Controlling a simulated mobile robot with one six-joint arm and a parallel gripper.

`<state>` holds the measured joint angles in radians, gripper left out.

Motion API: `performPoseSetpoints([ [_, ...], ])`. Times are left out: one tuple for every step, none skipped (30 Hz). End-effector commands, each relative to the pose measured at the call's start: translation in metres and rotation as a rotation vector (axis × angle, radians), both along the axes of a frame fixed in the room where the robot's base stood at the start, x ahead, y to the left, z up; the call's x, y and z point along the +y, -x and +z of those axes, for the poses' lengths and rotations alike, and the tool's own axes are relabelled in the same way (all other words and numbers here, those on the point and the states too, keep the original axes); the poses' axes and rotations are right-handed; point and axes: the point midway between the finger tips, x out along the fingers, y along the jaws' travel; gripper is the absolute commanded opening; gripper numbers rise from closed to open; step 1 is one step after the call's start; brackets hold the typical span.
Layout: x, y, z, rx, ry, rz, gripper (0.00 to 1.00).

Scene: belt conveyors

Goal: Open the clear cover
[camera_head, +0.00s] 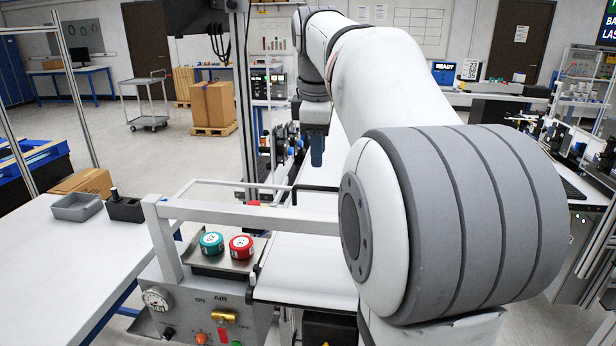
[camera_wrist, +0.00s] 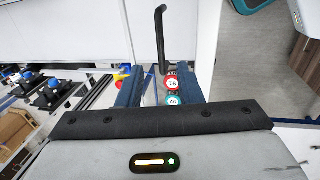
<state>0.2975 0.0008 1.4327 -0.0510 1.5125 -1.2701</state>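The clear cover (camera_head: 245,184) seems to be the see-through panel with thin pale edges behind the white rail in the head view; its surface is hard to make out. A black bent handle (camera_head: 294,194) stands at its right end and also shows in the wrist view (camera_wrist: 161,38). My gripper (camera_head: 317,152) points down above and beyond the handle in the head view. In the wrist view my gripper (camera_wrist: 160,76) has its two blue fingers apart with nothing held. The handle shows ahead of the fingers, with no visible contact.
A white table (camera_head: 70,250) is at left. My arm hides much of the right side.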

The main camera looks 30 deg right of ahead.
Motion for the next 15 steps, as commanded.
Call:
performPoseSetpoints([
  [-0.003,0.001,-0.002,0.011,0.004,-0.004,0.33],
  [-0.004,0.001,-0.005,0.014,0.006,-0.004,0.33],
  [-0.004,0.001,-0.009,0.015,0.006,-0.005,0.33],
  [-0.004,0.0,-0.013,0.015,0.006,-0.004,0.33],
  [-0.004,0.0,-0.018,0.016,0.006,-0.003,0.33],
  [-0.004,-0.002,-0.025,0.015,0.006,-0.002,0.33],
  [-0.004,-0.002,-0.03,0.016,0.005,-0.001,0.33],
  [-0.005,-0.004,-0.035,0.015,0.004,0.0,0.33],
  [-0.005,-0.005,-0.041,0.015,0.005,0.001,0.33],
  [-0.005,-0.005,-0.046,0.015,0.004,0.001,0.33],
  [-0.006,-0.006,-0.05,0.013,0.005,0.002,0.33],
  [-0.006,-0.007,-0.056,0.014,0.004,0.002,0.33],
  [-0.006,-0.008,-0.059,0.013,0.004,0.002,0.33],
  [-0.007,-0.009,-0.062,0.013,0.004,0.002,0.33],
  [-0.007,-0.009,-0.066,0.013,0.004,0.003,0.33],
])
